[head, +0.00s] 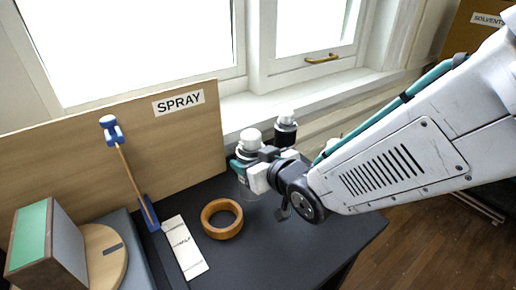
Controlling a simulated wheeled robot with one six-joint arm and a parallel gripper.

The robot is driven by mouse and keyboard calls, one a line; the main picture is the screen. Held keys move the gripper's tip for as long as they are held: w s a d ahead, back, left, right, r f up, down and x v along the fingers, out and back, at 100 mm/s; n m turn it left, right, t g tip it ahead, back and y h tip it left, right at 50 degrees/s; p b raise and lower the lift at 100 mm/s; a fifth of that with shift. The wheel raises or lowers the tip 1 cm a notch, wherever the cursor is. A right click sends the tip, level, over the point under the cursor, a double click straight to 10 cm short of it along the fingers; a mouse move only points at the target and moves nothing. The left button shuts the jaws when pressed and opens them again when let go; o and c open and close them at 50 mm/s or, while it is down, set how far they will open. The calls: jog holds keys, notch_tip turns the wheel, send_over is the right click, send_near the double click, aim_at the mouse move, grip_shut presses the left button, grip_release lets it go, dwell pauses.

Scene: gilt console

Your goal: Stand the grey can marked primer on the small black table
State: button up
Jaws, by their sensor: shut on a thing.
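My gripper (264,166) is above the back of the black table (285,240), partly hidden by its own wrist. The can is roughly upright. A dark can with a white cap (286,130) stands just behind and to the right, close to the gripper. I cannot read a primer mark on either can, and their lower parts are hidden. I cannot tell whether the held can touches the tabletop.
A brown ring (221,219), a white card (184,247) and a blue-ended stick (127,173) are left of my gripper. A green-sided block (35,245) and a round wooden piece (104,255) lie farther left. A board marked SPRAY (60,165) stands behind. The table's front right is clear.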

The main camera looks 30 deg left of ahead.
jog(key=w+a+f, duration=0.4)
jog(key=w+a, duration=0.2)
jog(key=w, duration=0.2)
jog(key=shift+a+f, duration=0.15)
jog(key=shift+f, duration=0.05)
jog(key=o, duration=1.3)
jog(key=shift+f, duration=0.15)
jog(key=v, duration=1.2)
